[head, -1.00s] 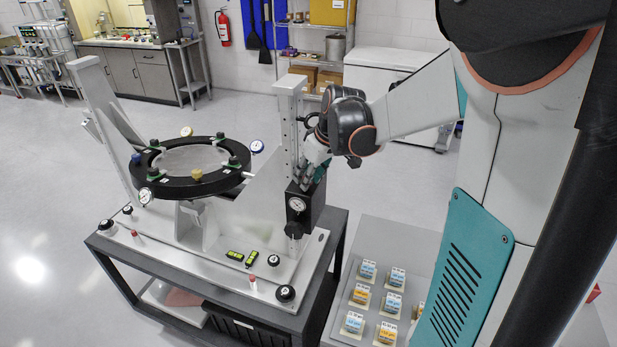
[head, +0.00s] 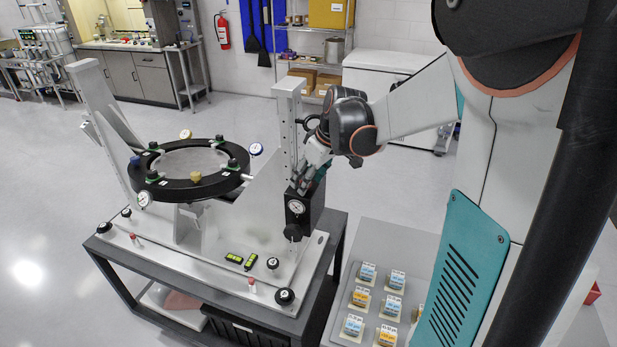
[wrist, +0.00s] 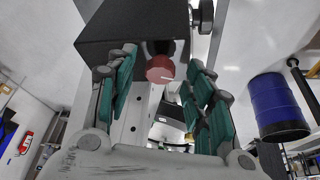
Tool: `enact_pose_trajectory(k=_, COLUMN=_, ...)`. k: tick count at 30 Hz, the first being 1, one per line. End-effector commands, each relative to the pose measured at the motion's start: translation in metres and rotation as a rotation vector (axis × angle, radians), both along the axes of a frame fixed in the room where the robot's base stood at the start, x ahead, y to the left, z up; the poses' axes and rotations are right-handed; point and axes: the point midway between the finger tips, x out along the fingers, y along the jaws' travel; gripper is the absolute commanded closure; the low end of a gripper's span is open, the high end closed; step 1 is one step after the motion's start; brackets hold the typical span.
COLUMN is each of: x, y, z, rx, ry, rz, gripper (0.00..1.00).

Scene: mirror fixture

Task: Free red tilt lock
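The red tilt lock is a round red knob (wrist: 160,69) with a white mark, under the dark block in the wrist view. My gripper (wrist: 160,92) is open, with its teal-padded fingers on either side of the knob and a visible gap on both sides. In the head view my gripper (head: 312,176) is at the black block (head: 298,212) on the fixture's right upright; the knob is hidden there. The mirror fixture's black ring (head: 190,186) holds a round mirror (head: 188,163) between two uprights.
The fixture stands on a dark cart with a pale base plate (head: 190,262). A grey tray (head: 352,300) with several labelled blocks is at the right. A blue barrel (wrist: 277,105) shows in the wrist view.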

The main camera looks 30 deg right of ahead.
Motion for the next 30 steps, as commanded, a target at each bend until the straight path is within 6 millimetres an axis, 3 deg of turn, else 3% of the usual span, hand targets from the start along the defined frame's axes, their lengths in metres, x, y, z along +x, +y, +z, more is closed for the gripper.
enact_pose_trajectory(k=8, x=-0.003, y=-0.001, z=0.008, rx=0.000, ry=0.000, rz=0.000, gripper=0.52)
enact_pose_trajectory(k=21, x=-0.025, y=-0.009, z=0.064, rx=0.000, ry=0.000, rz=0.000, gripper=0.52)
enact_pose_trajectory(k=30, x=-0.027, y=-0.009, z=0.069, rx=0.000, ry=0.000, rz=0.000, gripper=0.52)
